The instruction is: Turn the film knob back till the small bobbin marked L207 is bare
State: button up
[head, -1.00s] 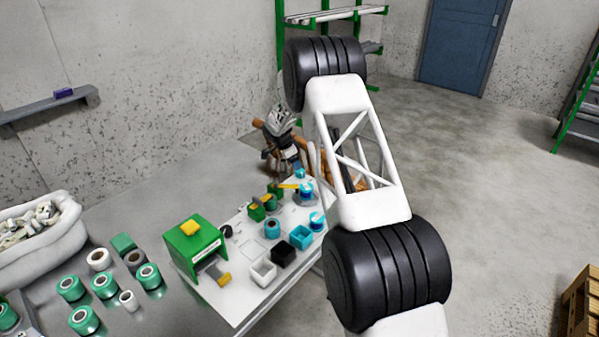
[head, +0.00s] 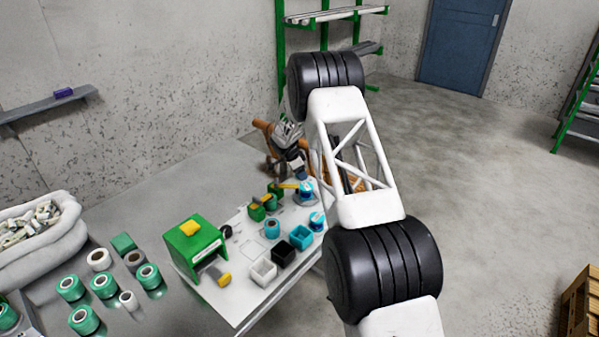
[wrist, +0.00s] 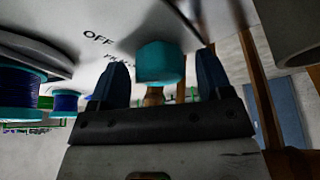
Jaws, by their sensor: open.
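No L207 mark can be read. In the head view, my gripper is at the far end of the white panel (head: 235,297), close to a cyan-and-blue spool (head: 306,188). Another such spool (head: 317,221) is nearer. The knob cannot be made out there.
The panel also carries a green box (head: 195,245), a black bin (head: 283,254), a white bin (head: 263,272) and a cyan bin (head: 300,237). Several green rolls (head: 104,284) stand at left. Orange-brown parts (head: 268,130) are by my gripper. OFF lettering (wrist: 98,37) is near the knob.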

jog(key=c, duration=0.9)
jog(key=shift+r, duration=0.1)
jog(key=shift+n+t+y, duration=0.5)
jog(key=shift+n+t, duration=0.3)
jog(key=shift+n, duration=1.5)
jog(key=o, duration=0.9)
